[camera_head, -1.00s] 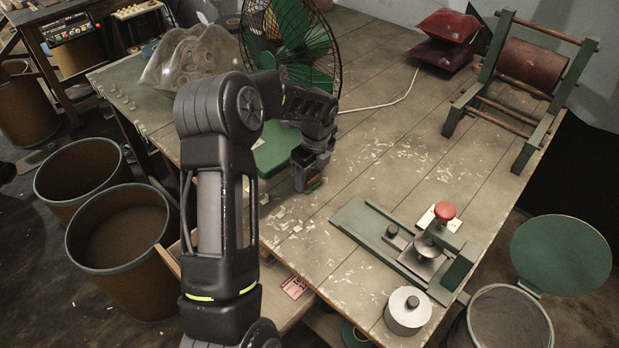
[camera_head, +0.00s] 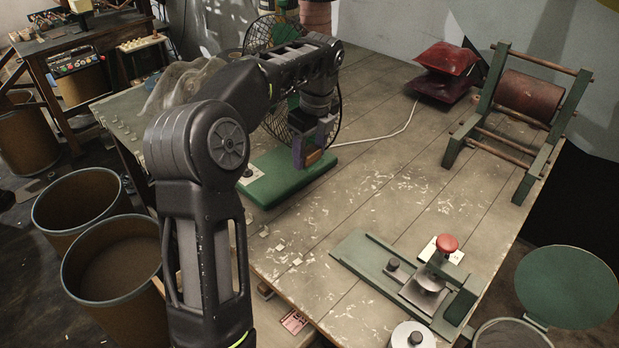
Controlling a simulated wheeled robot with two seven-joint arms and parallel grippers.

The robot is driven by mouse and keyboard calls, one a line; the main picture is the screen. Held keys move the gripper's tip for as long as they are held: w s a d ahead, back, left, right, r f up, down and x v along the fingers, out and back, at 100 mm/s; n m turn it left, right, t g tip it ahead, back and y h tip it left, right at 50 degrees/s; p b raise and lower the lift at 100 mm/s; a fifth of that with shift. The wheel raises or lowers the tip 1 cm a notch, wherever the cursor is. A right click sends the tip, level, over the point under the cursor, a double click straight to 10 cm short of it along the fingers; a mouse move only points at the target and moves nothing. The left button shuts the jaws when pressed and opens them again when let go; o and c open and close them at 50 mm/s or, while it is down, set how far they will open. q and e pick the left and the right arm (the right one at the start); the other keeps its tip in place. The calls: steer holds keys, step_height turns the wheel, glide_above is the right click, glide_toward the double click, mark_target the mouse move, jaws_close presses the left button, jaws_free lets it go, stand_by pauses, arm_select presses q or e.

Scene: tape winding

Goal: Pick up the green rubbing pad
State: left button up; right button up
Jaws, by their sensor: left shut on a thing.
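My left gripper (camera_head: 312,158) is shut on a small block, seemingly the rubbing pad (camera_head: 314,158). Its visible face looks brown, and most of it is hidden between the purplish fingers. The gripper points down, over or in front of the fan's green base (camera_head: 290,186); the height above it is hard to tell. My right gripper is out of view.
A green-framed press with a red knob (camera_head: 447,243) stands at the table's front right. A roller stand (camera_head: 530,95) and red cushions (camera_head: 450,60) are at the back. A wire-caged fan (camera_head: 257,33) stands behind my arm.

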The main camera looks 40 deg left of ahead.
mark_target(310, 151)
arm_select(q)
step_height(310, 151, up, 8)
steer(key=p, duration=0.6)
steer(key=shift+f, duration=0.1)
steer(key=shift+r+p, duration=0.65)
steer(key=shift+p, duration=0.1)
steer(key=shift+d+f, duration=0.1)
